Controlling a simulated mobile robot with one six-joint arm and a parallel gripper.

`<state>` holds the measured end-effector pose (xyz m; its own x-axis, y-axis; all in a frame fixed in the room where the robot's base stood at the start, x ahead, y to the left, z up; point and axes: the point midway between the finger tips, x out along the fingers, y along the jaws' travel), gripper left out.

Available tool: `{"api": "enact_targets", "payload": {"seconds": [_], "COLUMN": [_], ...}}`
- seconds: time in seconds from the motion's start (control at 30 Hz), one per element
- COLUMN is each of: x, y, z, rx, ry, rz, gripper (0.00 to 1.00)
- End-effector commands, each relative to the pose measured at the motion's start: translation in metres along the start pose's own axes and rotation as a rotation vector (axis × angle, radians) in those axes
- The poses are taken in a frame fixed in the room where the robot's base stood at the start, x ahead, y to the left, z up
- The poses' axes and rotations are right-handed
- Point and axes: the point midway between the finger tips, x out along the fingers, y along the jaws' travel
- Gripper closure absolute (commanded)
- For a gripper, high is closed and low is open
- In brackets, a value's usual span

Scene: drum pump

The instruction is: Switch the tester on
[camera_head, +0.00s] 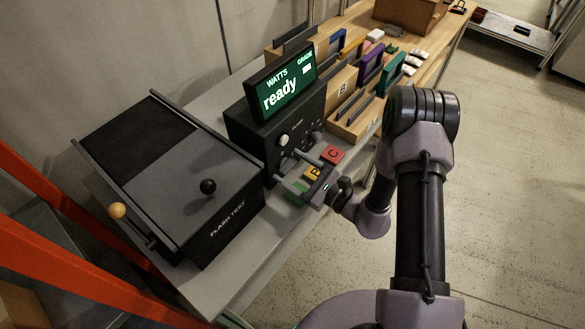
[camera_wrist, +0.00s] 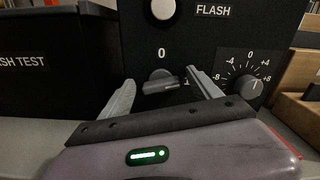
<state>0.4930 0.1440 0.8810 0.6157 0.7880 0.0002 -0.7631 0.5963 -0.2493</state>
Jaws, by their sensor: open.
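The tester (camera_head: 247,130) is a black box on the bench, with a lit green screen (camera_head: 283,88) reading "ready" under WATTS and GRADE. Its rotary switch (camera_wrist: 163,82) has marks 0 above and 1 at the right. The switch's bar lies roughly level, with its right end toward the 1. My gripper (camera_head: 294,168) is in front of the tester's panel. In the wrist view my gripper (camera_wrist: 160,76) is open, one finger on each side of the switch. I cannot tell whether either finger touches it. In the head view the switch is hard to make out.
A white FLASH button (camera_wrist: 162,9) sits above the switch and a -8 to +8 dial (camera_wrist: 247,86) to its right. The flash test box (camera_head: 180,175) stands left. Coloured blocks, including red C (camera_head: 333,154), lie by my gripper. Wooden racks (camera_head: 352,120) stand right.

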Motion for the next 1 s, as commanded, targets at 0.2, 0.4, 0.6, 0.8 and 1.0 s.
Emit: {"api": "enact_targets", "payload": {"seconds": [0.2,0.4,0.6,0.8,1.0], "x": [-0.0004,-0.0006,-0.0008,-0.0008,-0.0008], "y": [-0.0001,-0.0001,-0.0016,-0.0018,-0.0016], "z": [0.0,-0.0001,0.0013,-0.0004,-0.0007], "rx": [0.0,0.0,0.161,0.271,0.27], "ry": [0.0,0.0,0.001,0.001,0.001], "rz": [0.0,0.0,0.0,0.0,0.0], "gripper": [0.49,0.88,0.9,0.9,0.45]}}
